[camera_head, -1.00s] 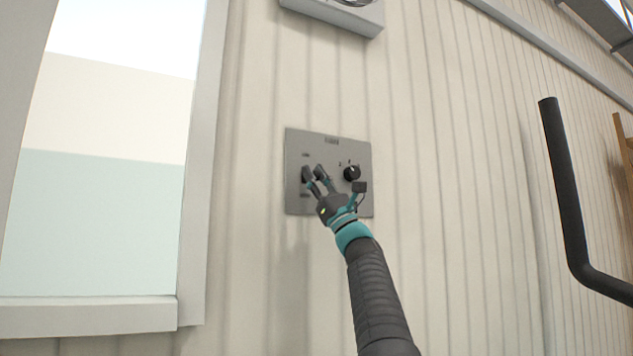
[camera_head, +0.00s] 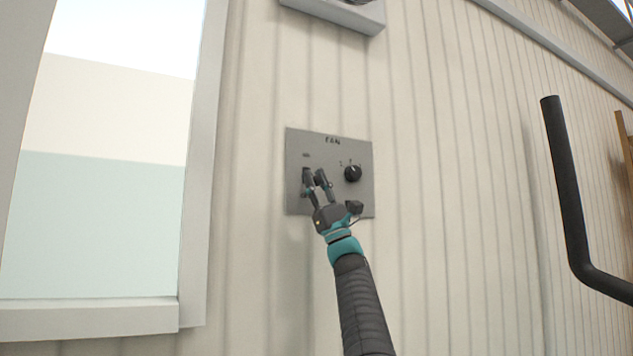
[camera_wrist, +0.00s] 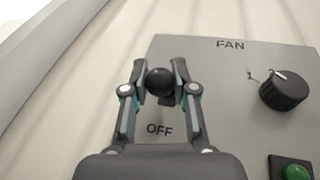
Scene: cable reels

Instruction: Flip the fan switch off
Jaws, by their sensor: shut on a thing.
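The fan panel (camera_head: 350,200) is a grey plate on the wall, marked FAN at its top; it also fills much of the wrist view (camera_wrist: 215,75). The fan switch (camera_wrist: 159,82) has a round black knob at the panel's left side, above the word OFF. My gripper (camera_wrist: 158,80) is around this knob, one finger on each side, and is shut on it. In the head view my gripper (camera_head: 315,178) reaches up to the panel's left half and largely covers the switch. The switch's base is hidden.
A black rotary dial (camera_head: 353,173) sits right of the switch, and a green button (camera_wrist: 296,172) lies below it in the wrist view. A grey box (camera_head: 340,12) hangs above. A window (camera_head: 110,170) is left, a black pipe (camera_head: 568,190) right.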

